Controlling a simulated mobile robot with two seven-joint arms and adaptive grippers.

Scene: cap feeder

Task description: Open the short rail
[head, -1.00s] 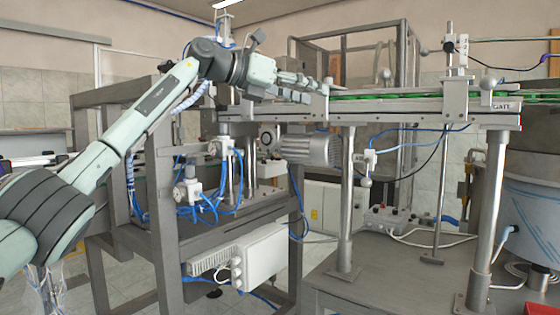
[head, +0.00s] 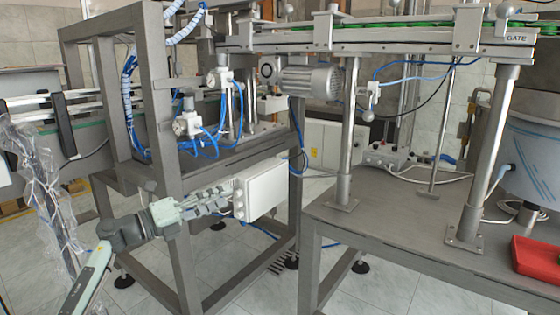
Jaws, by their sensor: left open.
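The feeder's rail (head: 385,33) runs along the top of the frame, with green caps in its channel. A GATE label (head: 516,38) is on its right part. I cannot tell which piece is the short rail, and the rail's upper fittings are partly cut off by the frame's top edge. My left gripper (head: 222,198) is open and low at the left, far below the rail. It is in front of or beside the white box on the frame, and holds nothing that I can see. My right gripper is not in view.
A white control box (head: 265,188) hangs on the grey frame (head: 170,230) by my left gripper. Blue hoses and valves (head: 187,124) are above it. A grey table (head: 395,220) with steel posts stands at the right, with a red object (head: 536,256) on it.

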